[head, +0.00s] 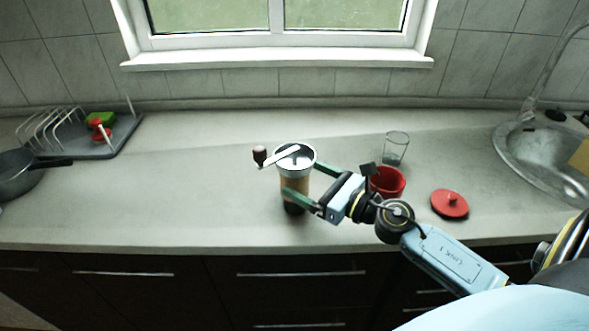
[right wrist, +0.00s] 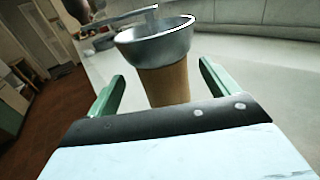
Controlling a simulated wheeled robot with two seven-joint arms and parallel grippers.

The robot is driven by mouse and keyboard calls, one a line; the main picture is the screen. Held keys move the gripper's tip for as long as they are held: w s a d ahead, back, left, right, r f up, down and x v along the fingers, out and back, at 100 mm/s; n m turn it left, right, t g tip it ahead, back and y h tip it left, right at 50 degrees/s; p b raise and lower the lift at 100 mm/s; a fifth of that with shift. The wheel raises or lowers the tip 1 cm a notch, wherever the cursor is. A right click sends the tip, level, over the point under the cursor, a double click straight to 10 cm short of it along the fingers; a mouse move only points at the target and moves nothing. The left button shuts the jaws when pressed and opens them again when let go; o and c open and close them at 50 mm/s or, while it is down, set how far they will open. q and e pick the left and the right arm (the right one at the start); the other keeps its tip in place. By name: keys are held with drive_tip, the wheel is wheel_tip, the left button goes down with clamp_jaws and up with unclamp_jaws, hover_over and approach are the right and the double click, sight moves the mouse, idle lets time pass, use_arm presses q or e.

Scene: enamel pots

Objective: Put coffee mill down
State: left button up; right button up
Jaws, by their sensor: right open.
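The coffee mill (head: 296,176) has a wooden body, a silver bowl top and a crank with a dark knob. In the right wrist view the mill (right wrist: 165,83) stands between the two spread fingers, with gaps visible on both sides. The mill's lower part is hidden there by the gripper. My left gripper is not in view.
A red pot (head: 388,184) and a clear glass (head: 396,147) stand right of the mill, near my right arm. A red lid (head: 449,204) lies further right, before the sink (head: 545,150). A dish rack (head: 75,135) and pan (head: 18,172) are at left. The counter between is clear.

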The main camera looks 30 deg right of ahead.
drive_tip(key=shift+f+p+x, duration=0.15)
drive_tip(key=shift+p+x, duration=0.1)
drive_tip(key=shift+x, duration=1.15)
drive_tip(key=shift+f+p+x, duration=0.15)
drive_tip(key=shift+p+x, duration=0.05)
drive_tip(key=shift+x, duration=1.2)
drive_tip(key=shift+d, duration=0.1)
drive_tip(key=c, duration=1.2)
drive_tip(key=shift+r, duration=0.15)
drive_tip(key=c, duration=0.3)
